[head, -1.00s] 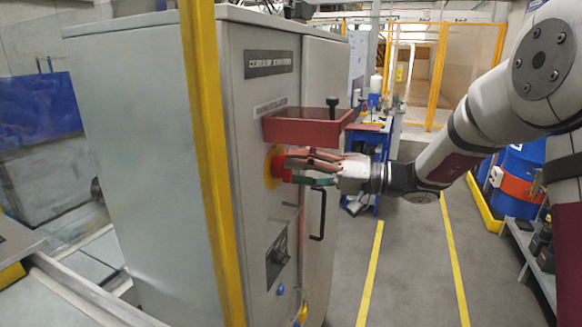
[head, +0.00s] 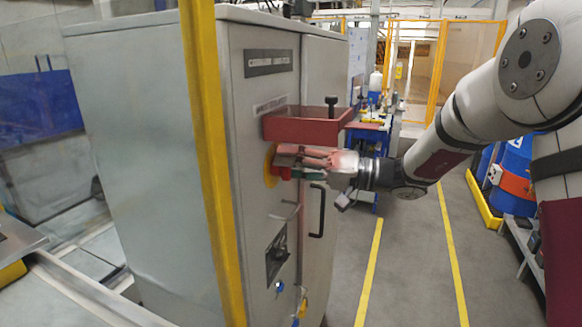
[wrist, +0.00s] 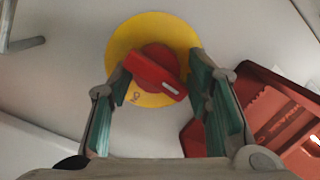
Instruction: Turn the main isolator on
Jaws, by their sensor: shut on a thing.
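The main isolator is a red rotary handle (wrist: 158,70) on a round yellow plate (wrist: 124,42), mounted on the front of a grey cabinet (head: 150,130). In the wrist view the handle lies slanted, its white mark pointing to the lower right; lettering that looks like "ON" is on the plate's lower left. My gripper (wrist: 163,86) is shut on the handle, with a green-padded finger on either side. In the head view my gripper (head: 282,164) reaches the plate from the right and hides most of the handle.
A red box-like guard (head: 300,126) with a black knob juts out just above my gripper; it also shows in the wrist view (wrist: 262,115). A yellow post (head: 208,150) stands left. The floor aisle (head: 410,270) is clear.

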